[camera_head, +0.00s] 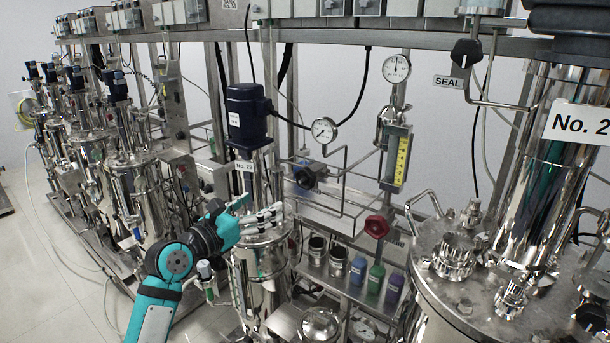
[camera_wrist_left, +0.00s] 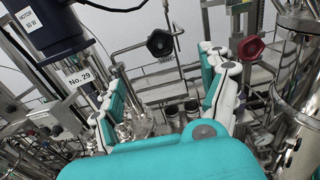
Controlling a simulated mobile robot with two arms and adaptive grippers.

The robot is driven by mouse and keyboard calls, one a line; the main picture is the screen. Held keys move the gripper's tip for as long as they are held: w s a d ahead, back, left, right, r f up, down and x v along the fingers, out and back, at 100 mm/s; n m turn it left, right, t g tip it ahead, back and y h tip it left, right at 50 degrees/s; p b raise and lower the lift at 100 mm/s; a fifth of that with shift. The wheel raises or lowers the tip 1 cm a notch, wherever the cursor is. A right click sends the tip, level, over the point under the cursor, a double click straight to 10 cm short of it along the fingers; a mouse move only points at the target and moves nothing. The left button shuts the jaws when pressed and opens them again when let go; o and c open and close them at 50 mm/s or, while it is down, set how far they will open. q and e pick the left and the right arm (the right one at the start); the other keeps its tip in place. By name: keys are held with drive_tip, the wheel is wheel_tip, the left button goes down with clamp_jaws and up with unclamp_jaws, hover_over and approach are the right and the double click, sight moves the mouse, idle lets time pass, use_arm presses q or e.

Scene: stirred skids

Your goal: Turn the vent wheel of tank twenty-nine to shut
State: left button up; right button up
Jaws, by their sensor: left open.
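Tank twenty-nine (camera_head: 262,262) is a steel vessel with a dark blue motor (camera_head: 247,118) above it and a "No. 29" plate (camera_head: 243,166). The plate also shows in the left wrist view (camera_wrist_left: 79,77). A black handwheel (camera_head: 305,177) sits on piping right of the tank's column; it also shows in the left wrist view (camera_wrist_left: 160,43). A red handwheel (camera_head: 376,226) stands further right and lower, also in the left wrist view (camera_wrist_left: 250,48). My left gripper (camera_head: 262,214) is open and empty over the tank lid, apart from both wheels.
A large vessel (camera_head: 480,295) with a partly cut-off number plate fills the right. Blue, green and purple bottles (camera_head: 376,279) stand on a shelf below the red wheel. Gauges (camera_head: 324,130) and thin pipes surround the black wheel. More tanks (camera_head: 135,175) line the left.

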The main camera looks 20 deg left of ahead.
sight(303, 180)
use_arm(q)
drive_tip(key=p+x, duration=0.1)
drive_tip(key=x, duration=1.4)
drive_tip(key=shift+w+d+f+p, duration=0.1)
drive_tip(key=shift+w+d+p, duration=0.05)
drive_tip(key=shift+w+p, duration=0.25)
drive_tip(key=shift+w+d, duration=0.2)
drive_tip(key=shift+w, duration=0.4)
drive_tip(key=shift+c, duration=0.2)
drive_tip(key=c, duration=1.1)
